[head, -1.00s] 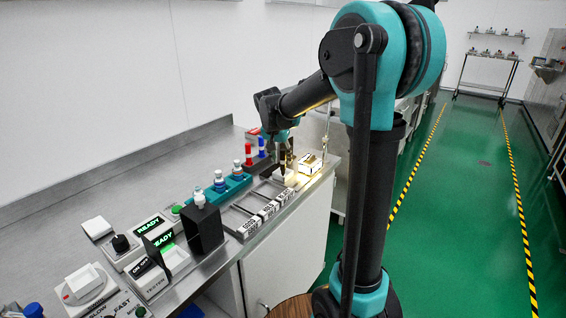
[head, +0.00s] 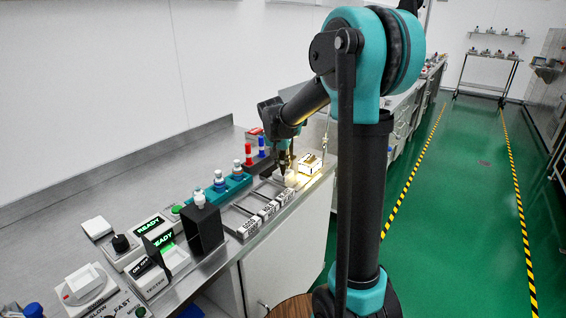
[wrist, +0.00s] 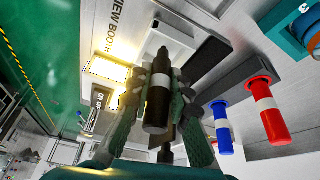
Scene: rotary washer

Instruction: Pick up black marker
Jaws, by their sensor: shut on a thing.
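The black marker (wrist: 158,98) is between the fingers of my gripper (wrist: 158,82) in the wrist view, with its dark tip pointing away from the camera and a pale band round its middle. My gripper is shut on it. In the head view my gripper (head: 283,160) is at the far end of the bench, to the right of the marker rack. The marker is too small and dark there to tell apart from the fingers.
A red marker (wrist: 268,110) and a blue marker (wrist: 222,128) stand in the dark rack. A lit booth (head: 311,164) is close on the right of my gripper. Labelled trays (head: 268,208) and a teal holder (head: 228,186) lie nearer. Bare bench (head: 150,175) runs along the wall.

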